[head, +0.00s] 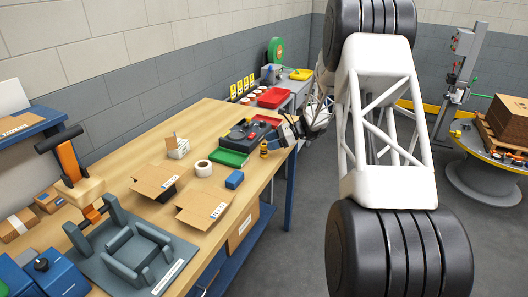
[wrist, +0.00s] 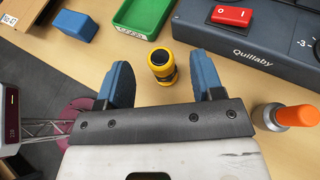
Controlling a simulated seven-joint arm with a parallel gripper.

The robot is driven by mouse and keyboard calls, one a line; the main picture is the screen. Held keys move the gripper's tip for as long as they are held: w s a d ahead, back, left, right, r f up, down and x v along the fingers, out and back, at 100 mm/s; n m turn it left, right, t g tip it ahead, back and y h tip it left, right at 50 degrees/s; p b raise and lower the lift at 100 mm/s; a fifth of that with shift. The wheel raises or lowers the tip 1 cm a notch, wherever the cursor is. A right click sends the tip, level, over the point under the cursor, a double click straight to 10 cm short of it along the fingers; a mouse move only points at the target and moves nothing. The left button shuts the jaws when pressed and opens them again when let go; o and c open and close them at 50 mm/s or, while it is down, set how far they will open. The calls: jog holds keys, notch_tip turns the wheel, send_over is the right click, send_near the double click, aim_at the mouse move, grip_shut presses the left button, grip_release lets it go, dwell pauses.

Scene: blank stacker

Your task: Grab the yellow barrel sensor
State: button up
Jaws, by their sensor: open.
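The yellow barrel sensor (wrist: 162,65) is a short yellow cylinder with dark bands and a dark round top. It stands on the wooden table, ahead of my gripper and between the lines of its two blue fingers in the wrist view. My gripper (wrist: 164,75) is open, with nothing held. In the head view the sensor (head: 264,150) stands near the table's right edge, just left of my gripper (head: 281,138). I cannot tell from these views whether either finger touches it.
A grey Quillaby device (wrist: 250,45) with a red switch and a green tray (wrist: 145,15) lie beyond the sensor. A blue block (wrist: 75,26) is at left. An orange-capped bottle (wrist: 285,116) stands close to my gripper's right side. Open cardboard boxes (head: 205,207) lie farther along the table.

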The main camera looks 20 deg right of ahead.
jog(key=shift+x, duration=2.65)
jog(key=shift+f, duration=0.1)
jog(key=c, duration=1)
jog(key=shift+r, duration=0.75)
notch_tip(320, 180, up, 2)
jog(key=shift+r, duration=0.1)
jog(key=s+a+r, duration=0.1)
jog(key=s+a, duration=0.1)
jog(key=s, duration=1.4)
